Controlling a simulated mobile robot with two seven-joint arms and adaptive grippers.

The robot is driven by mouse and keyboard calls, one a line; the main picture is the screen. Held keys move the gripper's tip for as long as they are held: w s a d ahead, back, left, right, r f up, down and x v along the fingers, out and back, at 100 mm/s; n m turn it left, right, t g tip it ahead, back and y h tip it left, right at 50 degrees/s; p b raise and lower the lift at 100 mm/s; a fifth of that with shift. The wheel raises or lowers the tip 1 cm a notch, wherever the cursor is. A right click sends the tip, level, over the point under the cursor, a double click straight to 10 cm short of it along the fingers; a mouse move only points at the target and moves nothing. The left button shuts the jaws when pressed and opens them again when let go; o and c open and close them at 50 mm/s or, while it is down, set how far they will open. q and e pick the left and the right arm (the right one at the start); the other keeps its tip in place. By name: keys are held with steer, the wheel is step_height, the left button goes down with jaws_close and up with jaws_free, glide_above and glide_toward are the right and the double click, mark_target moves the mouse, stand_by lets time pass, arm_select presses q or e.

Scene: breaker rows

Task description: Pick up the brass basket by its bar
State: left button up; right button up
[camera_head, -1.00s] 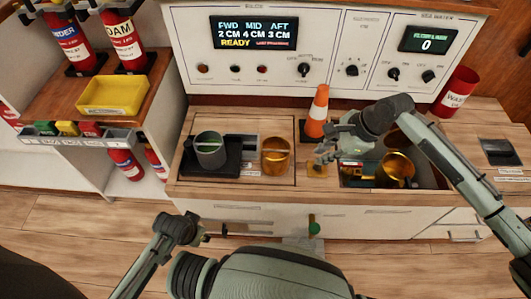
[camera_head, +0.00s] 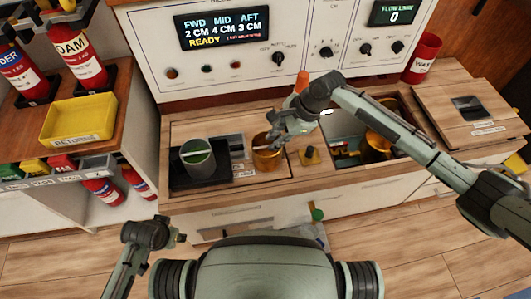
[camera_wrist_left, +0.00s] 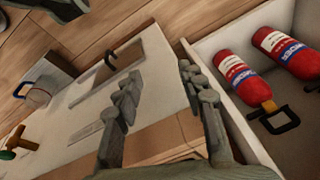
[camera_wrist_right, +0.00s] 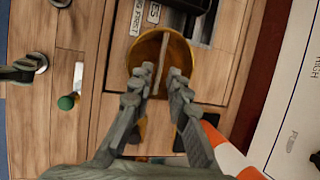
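The brass basket (camera_head: 267,158) stands on the wooden counter, right of a grey-green basket (camera_head: 197,160) on a black base. In the right wrist view the brass basket (camera_wrist_right: 136,58) is seen from above, its bar (camera_wrist_right: 163,52) crossing the opening. My right gripper (camera_wrist_right: 157,80) is open over the near rim, one finger on each side of the bar's near end; I cannot tell whether they touch it. In the head view my right gripper (camera_head: 275,138) hides part of the basket's top. My left gripper (camera_wrist_left: 160,85) is open and empty, away from the counter.
Another brass vessel (camera_head: 375,147) sits in the open well at right. An orange cone (camera_wrist_right: 226,150) stands close beside my right gripper. The control panel (camera_head: 150,55) rises behind. A yellow tray (camera_head: 78,122) and extinguishers (camera_wrist_left: 237,78) are at left.

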mark_target(267, 146)
steer(key=x, duration=0.4)
steer(key=shift+s+a, duration=0.1)
steer(key=shift+a, duration=0.05)
steer(key=shift+a+f, duration=0.1)
steer(key=shift+f, duration=0.05)
jaws_close()
arm_select(q)
steer(key=shift+a+r, duration=0.15)
steer(key=shift+r, duration=0.5)
steer(key=shift+s, duration=0.1)
